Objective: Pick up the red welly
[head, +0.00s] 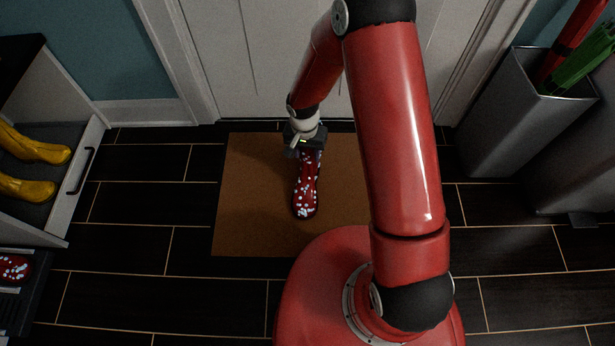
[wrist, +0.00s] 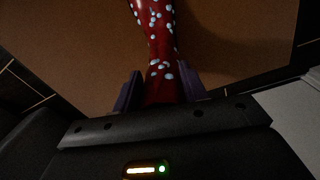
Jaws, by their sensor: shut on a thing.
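The red welly (head: 306,190) has white spots and is over the brown doormat in front of the door, its toe toward me in the head view. My gripper (head: 307,153) is at its far end, on the shaft. In the wrist view the welly (wrist: 160,40) runs up from between the two fingers of my gripper (wrist: 161,92), which are shut on it. Whether the welly touches the mat or is just above it, I cannot tell. The part of the shaft between and behind the fingers is hidden.
The brown doormat (head: 250,200) lies on dark floor planks before a white door (head: 270,60). At left, an open drawer (head: 83,185) holds yellow wellies (head: 30,188); another red spotted welly (head: 14,268) is below. A grey bin (head: 515,120) with umbrellas (head: 580,60) stands right.

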